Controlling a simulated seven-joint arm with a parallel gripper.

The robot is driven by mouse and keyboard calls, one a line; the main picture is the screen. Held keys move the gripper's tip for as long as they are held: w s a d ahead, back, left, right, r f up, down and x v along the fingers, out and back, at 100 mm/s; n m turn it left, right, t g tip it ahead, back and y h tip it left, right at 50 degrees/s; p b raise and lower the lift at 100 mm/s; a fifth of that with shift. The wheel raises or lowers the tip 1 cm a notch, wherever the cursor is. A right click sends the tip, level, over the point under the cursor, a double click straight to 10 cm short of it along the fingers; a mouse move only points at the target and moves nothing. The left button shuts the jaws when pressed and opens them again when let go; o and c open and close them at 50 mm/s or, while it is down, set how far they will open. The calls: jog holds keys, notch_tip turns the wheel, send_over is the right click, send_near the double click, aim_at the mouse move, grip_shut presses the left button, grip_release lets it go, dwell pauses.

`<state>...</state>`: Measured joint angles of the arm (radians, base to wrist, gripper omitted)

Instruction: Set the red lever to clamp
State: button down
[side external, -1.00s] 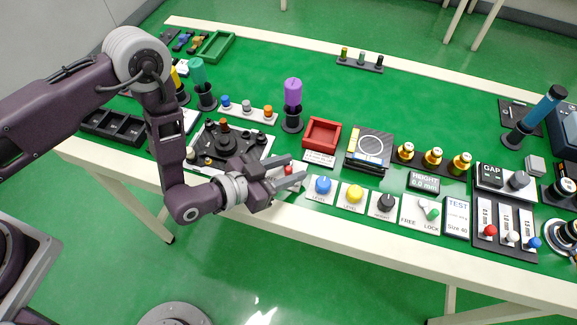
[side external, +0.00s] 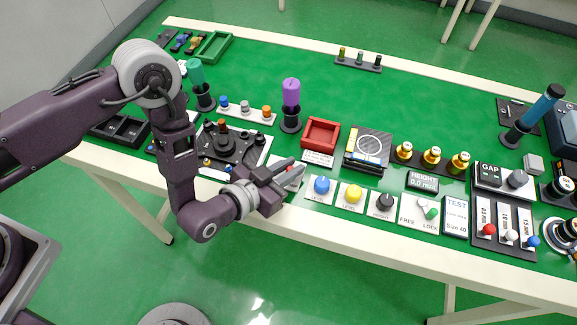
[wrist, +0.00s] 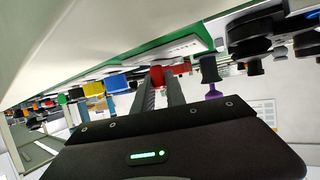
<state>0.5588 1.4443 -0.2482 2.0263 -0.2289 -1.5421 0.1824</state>
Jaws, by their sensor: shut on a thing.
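My gripper (side external: 286,172) is low over the front edge of the green table, at a white plate (side external: 294,186) left of the blue knob. Its fingers are shut on the red lever, which they mostly hide in the side view. In the wrist view a red part (wrist: 158,75) shows between the two fingertips, with the dark fingers on either side of it. The lever's angle and the plate's lettering cannot be read.
The blue knob (side external: 321,185) and yellow knob (side external: 354,194) stand close on the right. A black fixture (side external: 220,146) lies to the left. A red tray (side external: 321,134) and purple-handled tool (side external: 291,94) stand behind.

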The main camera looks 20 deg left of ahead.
jog(key=c, duration=1.4)
grip_release()
jog(key=shift+o, duration=0.2)
jog(key=v, duration=0.7)
